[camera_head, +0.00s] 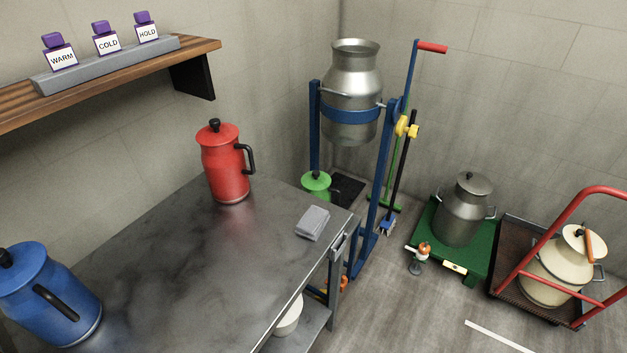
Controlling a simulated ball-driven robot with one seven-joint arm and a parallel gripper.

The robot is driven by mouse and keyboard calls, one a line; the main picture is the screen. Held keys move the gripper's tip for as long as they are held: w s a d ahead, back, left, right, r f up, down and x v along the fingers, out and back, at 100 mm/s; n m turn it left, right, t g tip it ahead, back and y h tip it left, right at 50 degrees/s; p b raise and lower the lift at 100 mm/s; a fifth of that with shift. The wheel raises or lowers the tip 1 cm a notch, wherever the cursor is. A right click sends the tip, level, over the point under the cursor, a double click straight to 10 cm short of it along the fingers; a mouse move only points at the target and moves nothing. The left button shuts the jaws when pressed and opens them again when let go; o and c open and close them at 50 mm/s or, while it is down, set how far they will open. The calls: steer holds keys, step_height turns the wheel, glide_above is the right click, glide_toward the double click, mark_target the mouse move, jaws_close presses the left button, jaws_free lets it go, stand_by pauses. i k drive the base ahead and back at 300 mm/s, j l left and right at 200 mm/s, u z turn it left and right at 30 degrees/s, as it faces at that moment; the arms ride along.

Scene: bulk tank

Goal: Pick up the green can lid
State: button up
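A green lid (316,181) with a small dark knob shows just past the far right corner of the steel table. It seems to sit on a green can, of which only a part shows; the table edge hides what is below. The blue post of a tilting stand rises right behind it. My gripper is not in view.
The steel table (170,270) bears a red can (225,165), a blue can (48,295) and a folded grey cloth (313,222). A blue stand holds a big metal can (352,85). A green platform (425,235) and a red-handled cart (510,285) stand right.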

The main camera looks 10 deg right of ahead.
mark_target(315, 180)
steer(key=i+l+u, duration=0.35)
steer(key=i+l, duration=1.65)
steer(key=l, duration=0.15)
